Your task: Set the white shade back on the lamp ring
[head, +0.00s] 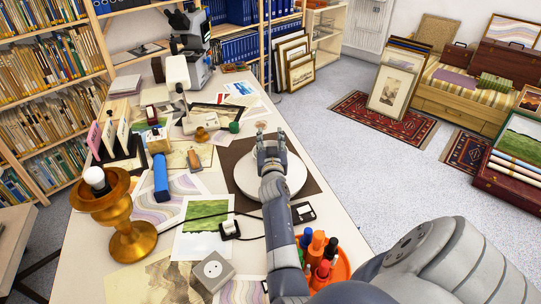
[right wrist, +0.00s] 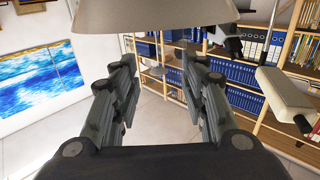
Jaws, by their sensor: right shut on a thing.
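The lamp (head: 131,243) is a turned golden-brown stand at the left front of the table. It has a white bulb (head: 95,178) on top and a wide golden ring (head: 108,200) around the bulb. The white shade (head: 247,177) shows as a pale round form over a dark brown mat, right of the table's middle. My right gripper (head: 270,145) is shut on the shade, and my forearm covers part of it. In the right wrist view the shade (right wrist: 150,18) fills the top, by the fingertips (right wrist: 156,62). Its height above the mat is unclear. My left gripper is out of view.
Between shade and lamp lie prints (head: 206,214), a blue box (head: 160,178) and a black cable with a small box (head: 229,229). A grey socket block (head: 212,271) is at the front. An orange cup of markers (head: 318,262) stands beside my right arm.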

